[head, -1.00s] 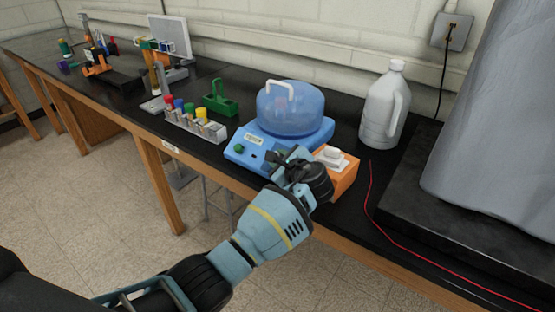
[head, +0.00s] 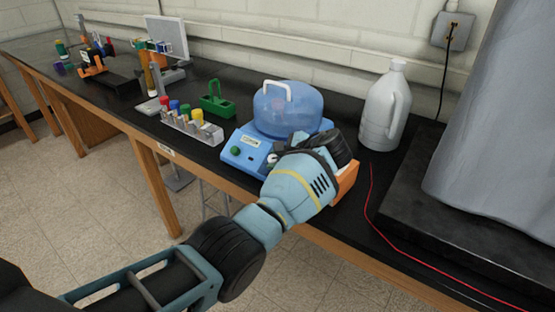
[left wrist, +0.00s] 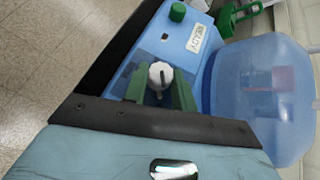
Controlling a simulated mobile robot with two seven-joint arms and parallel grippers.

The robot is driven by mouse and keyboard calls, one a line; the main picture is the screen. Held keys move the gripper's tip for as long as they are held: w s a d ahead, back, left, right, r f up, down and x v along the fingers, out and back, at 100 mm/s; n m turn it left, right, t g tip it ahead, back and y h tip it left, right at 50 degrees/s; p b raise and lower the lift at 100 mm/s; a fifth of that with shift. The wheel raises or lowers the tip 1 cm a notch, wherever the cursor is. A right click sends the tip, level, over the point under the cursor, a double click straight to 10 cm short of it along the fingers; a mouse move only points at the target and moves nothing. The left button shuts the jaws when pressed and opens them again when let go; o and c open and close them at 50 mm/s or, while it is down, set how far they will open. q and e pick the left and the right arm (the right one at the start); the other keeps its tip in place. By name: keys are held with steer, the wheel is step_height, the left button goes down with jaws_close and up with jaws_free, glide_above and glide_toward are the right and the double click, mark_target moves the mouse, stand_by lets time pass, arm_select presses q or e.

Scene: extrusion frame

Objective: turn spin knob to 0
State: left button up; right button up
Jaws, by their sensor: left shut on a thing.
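The spin knob (left wrist: 160,74) is a white round dial with a dark mark, on the front panel of the blue centrifuge (head: 243,150). The centrifuge has a clear blue domed lid (head: 288,112) with a white handle. My left gripper (left wrist: 159,88) has its green finger pads on either side of the knob in the left wrist view and is shut on it. In the head view the left gripper (head: 277,158) is at the panel, and its wrist hides much of the panel's right part. My right gripper is not in view.
An orange box (head: 346,183) stands just right of the centrifuge, mostly behind my wrist. A white jug (head: 385,106) stands further right, near a red cable (head: 371,209). A tube rack (head: 195,128) and a green holder (head: 216,101) stand to the left.

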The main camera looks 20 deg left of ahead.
arm_select(q)
steer(key=shift+a, duration=0.1)
steer(key=o, duration=1)
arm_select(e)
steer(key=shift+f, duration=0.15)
